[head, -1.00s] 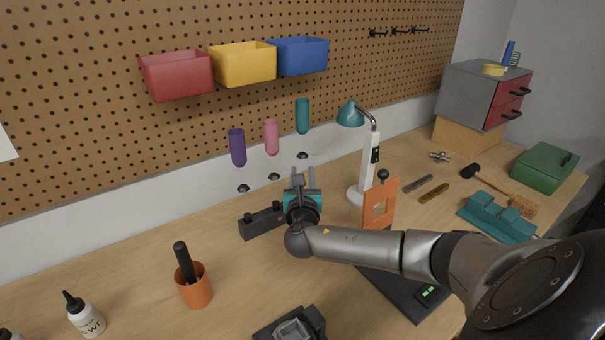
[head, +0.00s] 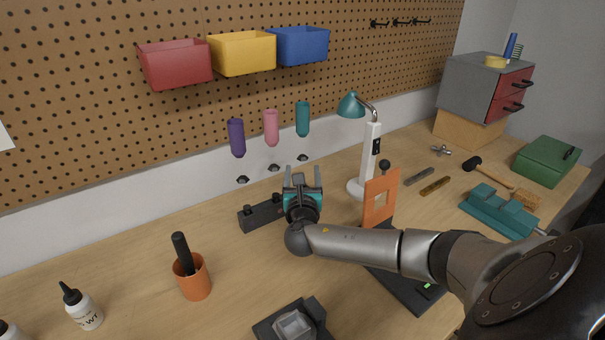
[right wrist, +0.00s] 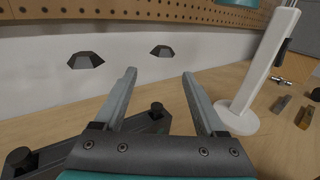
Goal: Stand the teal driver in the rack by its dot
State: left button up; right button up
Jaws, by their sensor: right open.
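The teal driver (head: 302,119) is upright at the wall, the rightmost of three coloured handles. A small dark fitting (head: 303,158) sits on the wall below it. My right gripper (head: 303,173) is open and empty, below the teal driver and apart from it. In the right wrist view its two fingers (right wrist: 159,76) are spread, with bare wall beyond. A low dark block (head: 262,217), perhaps the rack, lies on the bench just left of the gripper; it also shows in the right wrist view (right wrist: 65,160). Dots are too small to read surely. My left gripper is out of view.
Purple (head: 236,138) and pink (head: 271,128) handles are left of the teal one. A white lamp (head: 367,165) and an orange frame (head: 381,197) stand close right of the gripper. An orange cup (head: 193,280) stands front left. The bench between cup and block is clear.

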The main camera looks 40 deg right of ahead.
jog(key=p+v, duration=0.2)
jog(key=v, duration=1.3)
jog(key=shift+s, duration=0.2)
dwell(0.6)
